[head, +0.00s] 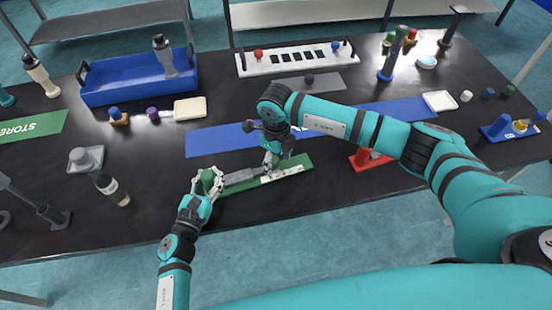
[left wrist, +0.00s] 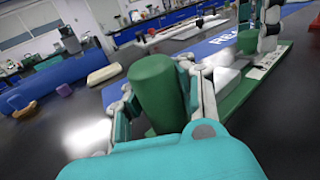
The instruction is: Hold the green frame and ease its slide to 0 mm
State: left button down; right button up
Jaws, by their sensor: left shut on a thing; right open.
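The green frame (head: 236,186) lies on the black table near its front edge. A grey slide (head: 238,177) runs along it, and the frame also shows in the left wrist view (left wrist: 234,98). My left gripper (head: 208,182) is shut on the frame's upright green post (left wrist: 157,92) at its left end. One finger stands on each side of the post. My right gripper (head: 271,160) points down over the middle of the frame, open, close to the slide. Its arm hides part of the frame, and I cannot tell whether it touches the slide.
A blue mat (head: 215,140) lies just behind the frame. A red stand (head: 369,159) is to the right under my right arm. A blue tray (head: 125,92) is at the back left.

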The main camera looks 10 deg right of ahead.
aim_at(276, 162)
notch_tip(276, 162, up, 12)
dwell(0.5)
pick_arm(q)
jog(key=c, duration=1.1)
grip_release()
jog(key=shift+s, duration=0.1)
